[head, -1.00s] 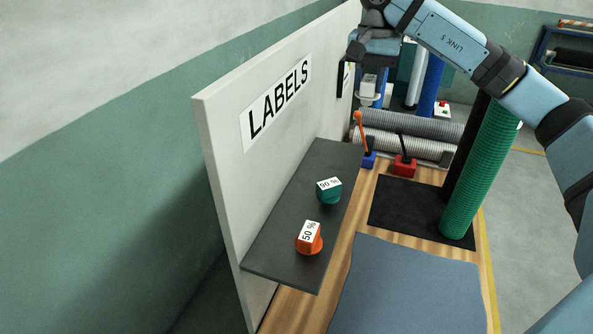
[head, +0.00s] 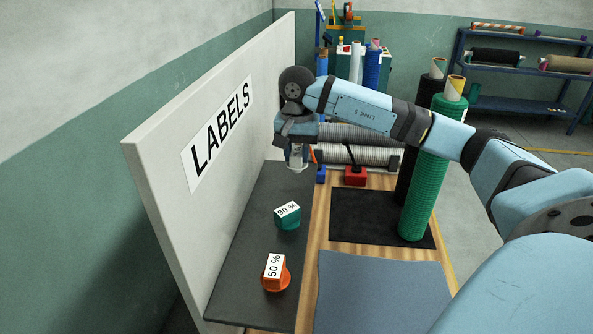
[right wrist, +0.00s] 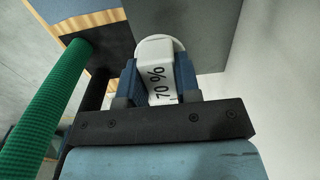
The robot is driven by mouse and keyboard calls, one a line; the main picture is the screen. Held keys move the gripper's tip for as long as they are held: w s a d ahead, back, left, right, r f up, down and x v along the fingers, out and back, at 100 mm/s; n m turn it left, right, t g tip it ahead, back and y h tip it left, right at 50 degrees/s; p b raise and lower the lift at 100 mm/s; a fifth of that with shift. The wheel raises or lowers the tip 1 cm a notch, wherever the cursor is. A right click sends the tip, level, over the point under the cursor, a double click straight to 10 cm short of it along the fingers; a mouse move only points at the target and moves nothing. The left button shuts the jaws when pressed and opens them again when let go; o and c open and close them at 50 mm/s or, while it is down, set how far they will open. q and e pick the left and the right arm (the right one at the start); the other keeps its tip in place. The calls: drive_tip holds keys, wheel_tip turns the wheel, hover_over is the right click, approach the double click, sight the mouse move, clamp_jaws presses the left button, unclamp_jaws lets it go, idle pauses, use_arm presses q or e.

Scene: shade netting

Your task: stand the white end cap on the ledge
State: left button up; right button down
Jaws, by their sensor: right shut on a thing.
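The white end cap (head: 297,166), labelled 70 %, is held between the fingers of my right gripper (head: 296,150) at the far end of the dark grey ledge (head: 247,250). In the right wrist view the cap (right wrist: 157,52) sits between the two blue fingers of the gripper (right wrist: 158,80), with the ledge (right wrist: 220,35) just beyond it. I cannot tell whether the cap touches the ledge. My left gripper is not in view.
A green end cap (head: 288,221) marked 90 % and an orange one (head: 283,280) marked 50 % stand nearer on the ledge. The LABELS board (head: 172,215) rises along its left side. A red-based lever (head: 355,177) and a green netting roll (head: 428,180) stand to the right.

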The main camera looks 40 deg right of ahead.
sight(297, 171)
wheel_tip(297, 171, down, 5)
drive_tip(key=shift+f, duration=0.15)
idle(0.3)
drive_tip(key=shift+f, duration=0.15)
drive_tip(key=c, duration=0.8)
unclamp_jaws()
